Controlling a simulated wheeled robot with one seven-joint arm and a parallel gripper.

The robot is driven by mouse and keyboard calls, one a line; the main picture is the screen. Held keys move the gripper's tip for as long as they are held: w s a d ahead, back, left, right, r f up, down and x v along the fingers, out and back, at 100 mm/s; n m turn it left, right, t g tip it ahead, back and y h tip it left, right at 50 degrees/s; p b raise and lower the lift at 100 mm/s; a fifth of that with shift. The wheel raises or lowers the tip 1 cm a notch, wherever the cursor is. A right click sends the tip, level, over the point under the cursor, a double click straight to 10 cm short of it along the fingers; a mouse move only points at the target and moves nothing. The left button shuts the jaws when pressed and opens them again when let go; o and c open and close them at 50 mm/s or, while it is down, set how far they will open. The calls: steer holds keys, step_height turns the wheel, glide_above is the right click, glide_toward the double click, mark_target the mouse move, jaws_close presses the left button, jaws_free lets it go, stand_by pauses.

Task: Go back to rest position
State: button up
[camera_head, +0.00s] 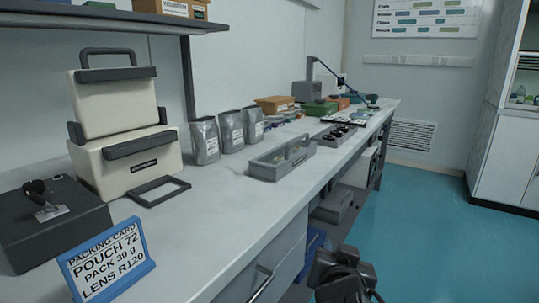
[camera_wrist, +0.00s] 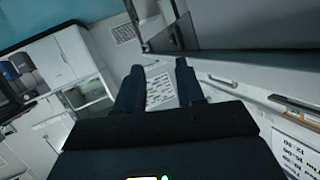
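My gripper (camera_wrist: 159,78) shows in the wrist view with its two dark fingers apart and nothing held between them. The view past the fingers is tilted, with a wall chart and white cabinets far beyond. In the head view a dark part of my arm shows at the bottom, beside the bench's front edge and over the floor side. My fingertips cannot be made out there. The bench (camera_head: 222,205) runs from the near left to the far wall. My gripper appears apart from everything on it.
Drawers with handles face the aisle. The blue floor (camera_head: 430,230) to the right is clear.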

steer(key=s+d+f+n+y, duration=0.2)
steer(key=s+d+f+n, duration=0.25)
steer(key=s+f, duration=0.75)
steer(key=s+d+n+y, duration=0.1)
steer(key=s+d+y, duration=0.15)
steer(key=s, duration=1.75)
steer(key=s+d+r+h, duration=0.1)
steer(key=s+r, duration=0.2)
steer(key=s, duration=0.3)
steer(key=s+d+r, duration=0.1)
steer(key=s+r, duration=0.3)
steer(key=s, duration=0.3)
step_height(320, 180, up, 14)
steer(key=p, duration=1.4)
steer(key=shift+a+r+t, duration=0.15)
steer(key=shift+a+t, duration=0.1)
steer(key=shift+t, duration=0.15)
steer(key=shift+m, duration=0.25)
